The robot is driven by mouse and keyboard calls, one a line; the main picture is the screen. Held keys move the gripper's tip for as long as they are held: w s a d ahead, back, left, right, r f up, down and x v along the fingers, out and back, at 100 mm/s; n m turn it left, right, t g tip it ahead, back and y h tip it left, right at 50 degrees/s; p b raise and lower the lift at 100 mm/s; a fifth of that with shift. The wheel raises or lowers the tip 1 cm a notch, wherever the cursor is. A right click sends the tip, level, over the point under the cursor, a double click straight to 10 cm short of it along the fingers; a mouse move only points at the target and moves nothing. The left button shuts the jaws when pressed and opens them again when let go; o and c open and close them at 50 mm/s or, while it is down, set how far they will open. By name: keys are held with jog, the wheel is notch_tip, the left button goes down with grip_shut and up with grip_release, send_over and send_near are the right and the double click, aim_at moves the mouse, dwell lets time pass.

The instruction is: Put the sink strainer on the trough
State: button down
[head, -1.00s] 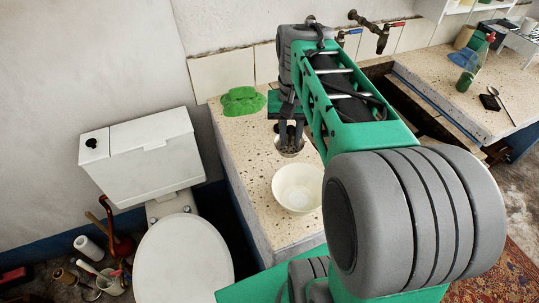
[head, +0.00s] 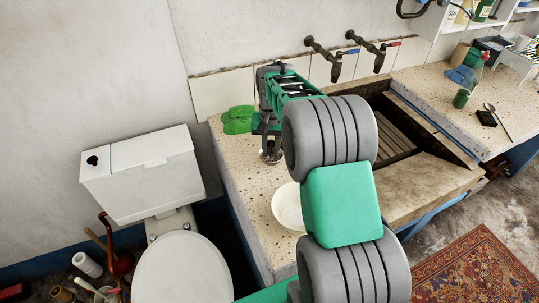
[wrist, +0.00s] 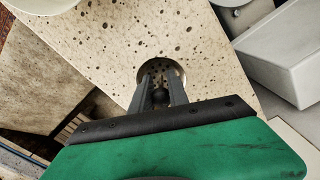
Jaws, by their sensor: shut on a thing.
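The sink strainer (wrist: 161,71) is a small round metal dish with holes and a dark centre knob. My gripper (wrist: 160,98) is shut on its knob. In the head view the strainer (head: 270,154) shows just under my gripper (head: 267,140), over the speckled counter left of the basin. Whether it touches the counter is hard to tell. The stone trough (head: 428,186) has a sunken basin with a slatted board inside, to the right of my arm. Part of the trough is hidden behind my arm.
A white bowl (head: 287,207) stands on the counter in front of my gripper. A green cloth (head: 238,120) lies behind, by the wall. Two taps (head: 377,55) stick out above the basin. A bottle (head: 466,88) and a spoon (head: 498,121) are on the right counter.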

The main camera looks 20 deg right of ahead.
aim_at(271, 160)
jog(key=shift+f, duration=1.45)
jog(key=shift+f, duration=0.1)
jog(key=shift+f, duration=0.15)
jog(key=c, duration=1.3)
grip_release()
jog(key=shift+s+a, duration=0.1)
jog(key=shift+r, duration=0.25)
